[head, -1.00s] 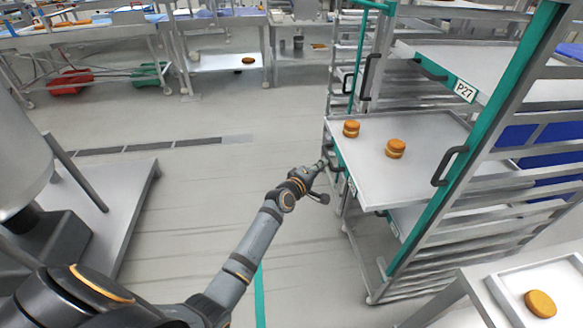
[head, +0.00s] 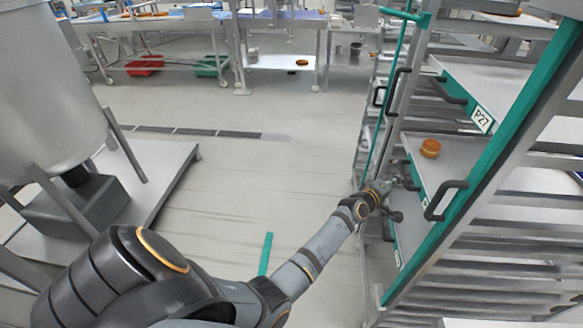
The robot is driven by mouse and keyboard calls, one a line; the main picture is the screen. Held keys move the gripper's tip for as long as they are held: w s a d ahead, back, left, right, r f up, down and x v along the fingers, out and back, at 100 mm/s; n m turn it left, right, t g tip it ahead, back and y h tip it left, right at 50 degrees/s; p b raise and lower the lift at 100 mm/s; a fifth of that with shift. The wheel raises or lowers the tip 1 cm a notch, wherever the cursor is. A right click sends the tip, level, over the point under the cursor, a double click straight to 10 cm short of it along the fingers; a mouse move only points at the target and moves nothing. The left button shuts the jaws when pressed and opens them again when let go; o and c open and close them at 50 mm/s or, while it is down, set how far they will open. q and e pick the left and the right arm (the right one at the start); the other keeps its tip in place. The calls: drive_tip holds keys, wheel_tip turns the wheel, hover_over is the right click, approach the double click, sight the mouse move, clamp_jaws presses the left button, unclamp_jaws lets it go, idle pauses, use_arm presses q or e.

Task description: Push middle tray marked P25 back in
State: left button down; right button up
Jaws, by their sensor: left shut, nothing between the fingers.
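The middle tray (head: 462,153) is a flat metal sheet in the rack, with a green front strip facing left. It sits mostly inside the rack, below the upper tray marked P27 (head: 500,75). I cannot tell whether its front is fully flush. The middle tray's label is too hidden to read. My left gripper (head: 402,185) is shut and empty at the tray's front, close to or touching it; contact is unclear. My right gripper is not in view.
The rack's green post (head: 470,195) with a black handle (head: 444,199) slants up at the right. A large grey vessel (head: 50,95) on a low platform stands at the left. The floor (head: 250,185) between is clear. Benches stand at the back.

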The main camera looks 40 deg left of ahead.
use_arm(q)
drive_tip(key=shift+w+d+r, duration=0.1)
drive_tip(key=shift+w+d, duration=0.15)
drive_tip(key=shift+d, duration=0.15)
drive_tip(key=shift+r, duration=0.15)
idle(0.4)
